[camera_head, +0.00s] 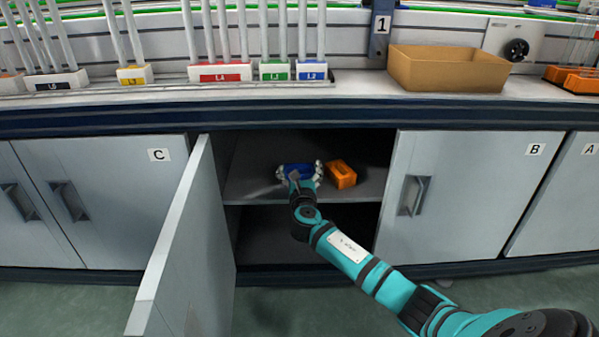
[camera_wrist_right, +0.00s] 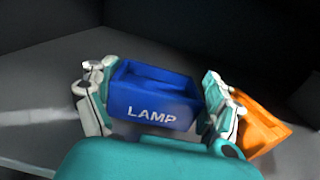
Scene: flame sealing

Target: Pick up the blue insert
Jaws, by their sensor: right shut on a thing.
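The blue insert (camera_head: 297,170) is a small blue block inside the open cabinet, at its upper shelf. In the right wrist view the blue insert (camera_wrist_right: 153,92) carries the white word LAMP. My right gripper (camera_head: 299,174) reaches into the cabinet and is shut on the blue insert, one finger on each side; it also shows in the right wrist view (camera_wrist_right: 155,108). Whether the insert is lifted off the shelf I cannot tell. My left gripper is not in view.
An orange insert (camera_head: 341,174) sits close to the right of my right gripper on the shelf (camera_head: 245,186). The open cabinet door (camera_head: 184,240) stands out on the left. A closed door marked B (camera_head: 480,190) is on the right. A cardboard-coloured box (camera_head: 446,74) stands on the counter above.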

